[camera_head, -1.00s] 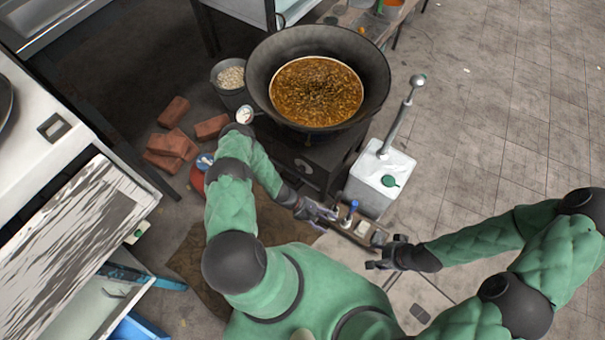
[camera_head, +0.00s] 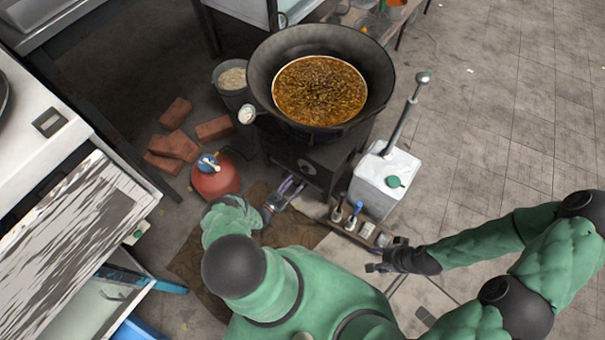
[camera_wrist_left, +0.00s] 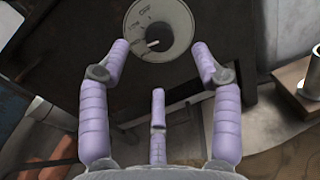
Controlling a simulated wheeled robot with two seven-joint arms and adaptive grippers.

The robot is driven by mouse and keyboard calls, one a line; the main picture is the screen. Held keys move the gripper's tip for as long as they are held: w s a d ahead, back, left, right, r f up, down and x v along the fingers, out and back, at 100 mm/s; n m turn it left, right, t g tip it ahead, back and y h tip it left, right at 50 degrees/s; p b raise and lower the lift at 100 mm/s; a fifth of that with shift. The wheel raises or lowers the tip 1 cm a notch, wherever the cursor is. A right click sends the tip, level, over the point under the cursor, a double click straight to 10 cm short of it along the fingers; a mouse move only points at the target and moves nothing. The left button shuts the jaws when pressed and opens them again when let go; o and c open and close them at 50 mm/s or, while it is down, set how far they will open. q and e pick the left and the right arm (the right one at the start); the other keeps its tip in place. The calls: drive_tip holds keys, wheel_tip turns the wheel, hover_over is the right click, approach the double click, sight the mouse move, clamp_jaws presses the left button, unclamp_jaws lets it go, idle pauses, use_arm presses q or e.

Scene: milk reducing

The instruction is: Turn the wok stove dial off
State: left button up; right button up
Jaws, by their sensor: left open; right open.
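The wok (camera_head: 375,75) sits on a dark stove (camera_head: 333,172) and holds brown stew. My left gripper (camera_head: 290,187) is in front of the stove, just below the dial. In the wrist view its fingers (camera_wrist_left: 161,58) are spread around the dial's lower part, with nothing held; contact cannot be told. My right gripper (camera_head: 376,262) is open and empty, at the lower right.
A red gas canister (camera_head: 216,182) stands left of my left arm, with bricks (camera_head: 172,146) and a pot (camera_head: 232,78) behind. A white container (camera_head: 385,181) with a lever stands right of the stove. A small tray with bottles (camera_head: 355,214) lies between my grippers.

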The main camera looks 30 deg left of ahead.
sight(303, 171)
use_arm(q)
drive_tip(key=w, duration=0.2)
drive_tip(key=w+b, duration=0.1)
drive_tip(key=w, duration=0.4)
drive_tip(key=shift+w+d, duration=0.3)
drive_tip(key=shift+d, duration=0.05)
drive_tip(key=shift+s, duration=0.15)
